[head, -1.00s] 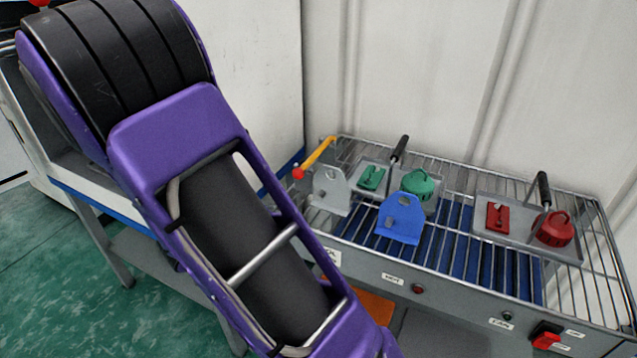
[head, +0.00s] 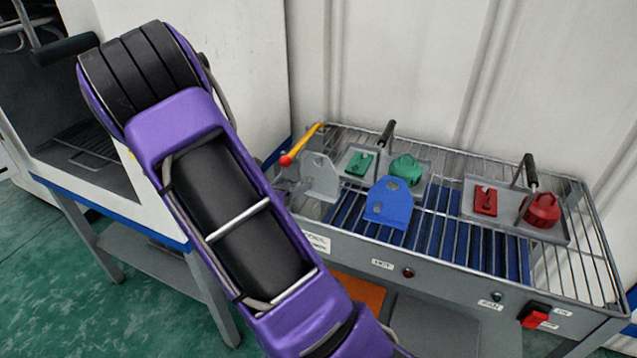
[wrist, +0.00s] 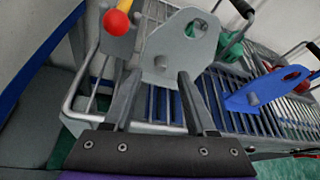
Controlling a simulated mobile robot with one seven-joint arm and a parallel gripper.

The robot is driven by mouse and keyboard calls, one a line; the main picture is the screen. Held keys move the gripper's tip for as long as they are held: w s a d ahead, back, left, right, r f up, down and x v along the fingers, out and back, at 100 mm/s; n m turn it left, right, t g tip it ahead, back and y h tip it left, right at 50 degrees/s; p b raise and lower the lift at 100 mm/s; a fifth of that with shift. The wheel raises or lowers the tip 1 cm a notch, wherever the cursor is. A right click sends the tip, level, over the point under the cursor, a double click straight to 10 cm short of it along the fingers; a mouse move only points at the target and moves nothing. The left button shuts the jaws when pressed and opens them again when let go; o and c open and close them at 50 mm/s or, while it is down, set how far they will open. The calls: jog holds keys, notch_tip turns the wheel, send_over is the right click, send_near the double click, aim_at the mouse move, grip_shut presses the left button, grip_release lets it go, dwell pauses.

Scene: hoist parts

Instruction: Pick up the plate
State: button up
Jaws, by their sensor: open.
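A grey plate (head: 320,177) with a rounded, holed top stands upright at the left end of the wire rack. A blue plate (head: 390,203) of similar shape stands to its right. In the wrist view, my gripper (wrist: 158,80) is open and empty, its two fingers pointing at the grey plate (wrist: 178,50). The plate's lower part shows between and beyond the fingertips; I cannot tell whether they touch it. The blue plate (wrist: 262,92) is off to the right in that view. In the head view my arm hides most of the gripper.
The wire rack (head: 590,235) tops a grey heater box. A yellow lever with a red ball (head: 286,160) is left of the grey plate. Handled trays carry green parts (head: 405,168) and red parts (head: 542,210). A white cabinet stands left, with a wall behind.

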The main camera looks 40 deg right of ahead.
aim_at(319, 175)
jog(key=x, duration=0.4)
jog(key=shift+s+d+f, duration=0.1)
jog(key=shift+d+f, duration=0.05)
grip_shut()
dwell(1.1)
